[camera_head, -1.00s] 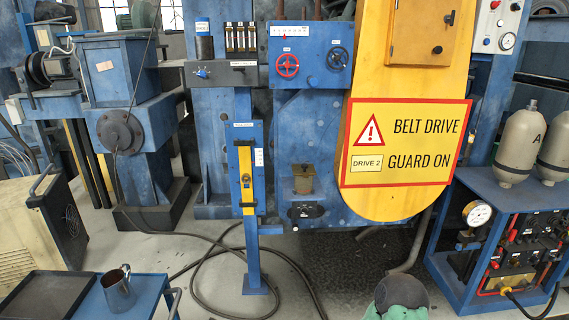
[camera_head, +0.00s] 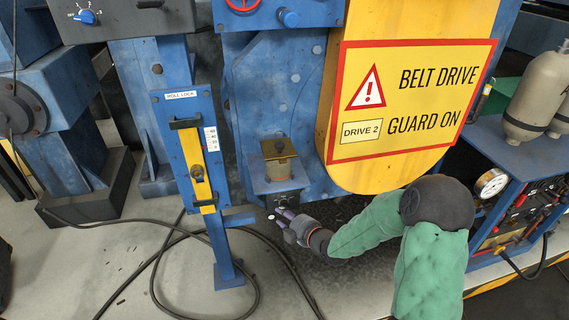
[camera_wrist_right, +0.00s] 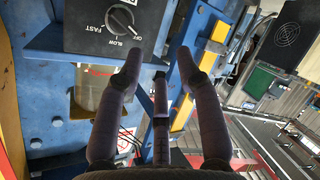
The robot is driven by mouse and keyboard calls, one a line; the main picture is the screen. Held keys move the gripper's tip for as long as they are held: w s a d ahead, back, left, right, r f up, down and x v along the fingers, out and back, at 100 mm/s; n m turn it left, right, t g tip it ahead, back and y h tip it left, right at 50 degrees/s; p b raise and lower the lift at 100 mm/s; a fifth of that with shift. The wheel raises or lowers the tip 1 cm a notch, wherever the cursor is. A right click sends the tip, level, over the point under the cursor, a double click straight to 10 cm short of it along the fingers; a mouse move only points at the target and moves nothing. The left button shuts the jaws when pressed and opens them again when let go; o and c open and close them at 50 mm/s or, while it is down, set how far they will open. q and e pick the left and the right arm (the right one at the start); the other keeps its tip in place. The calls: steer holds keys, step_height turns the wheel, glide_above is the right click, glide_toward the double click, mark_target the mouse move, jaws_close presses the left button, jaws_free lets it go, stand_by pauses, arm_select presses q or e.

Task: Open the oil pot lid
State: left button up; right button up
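The oil pot (camera_head: 281,169) is a small glassy, amber pot with a brass-coloured flat lid (camera_head: 278,149) on top. It stands on a small blue bracket on the machine front. My right gripper (camera_head: 278,215) is just below the pot, in front of the dark switch panel, apart from the pot. In the right wrist view its fingers (camera_wrist_right: 160,65) are spread with nothing between them. My left gripper is not in view.
A dark speed-knob panel (camera_wrist_right: 115,28) is close to the fingertips. The yellow belt guard (camera_head: 345,170) is right of the pot. A blue post with a yellow strip (camera_head: 189,150) stands to the left. Black cables (camera_head: 150,232) lie on the floor. A gauge cart (camera_head: 520,175) is at right.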

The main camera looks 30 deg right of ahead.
mark_target(285, 162)
steer(key=s+d+r+n+t, duration=0.1)
steer(key=d+r+n+t, duration=0.2)
steer(key=r, duration=0.4)
steer(key=s+d+r+n+t, duration=0.1)
steer(key=d+r+n, duration=0.2)
steer(key=r+n, duration=0.35)
steer(key=shift+m, duration=0.95)
steer(key=w, duration=0.3)
steer(key=w+b, duration=0.1)
steer(key=w, duration=0.3)
steer(key=w+a+r+b, duration=0.1)
steer(key=w, duration=0.2)
steer(key=shift+w, duration=0.15)
steer(key=shift+c, duration=0.3)
jaws_close()
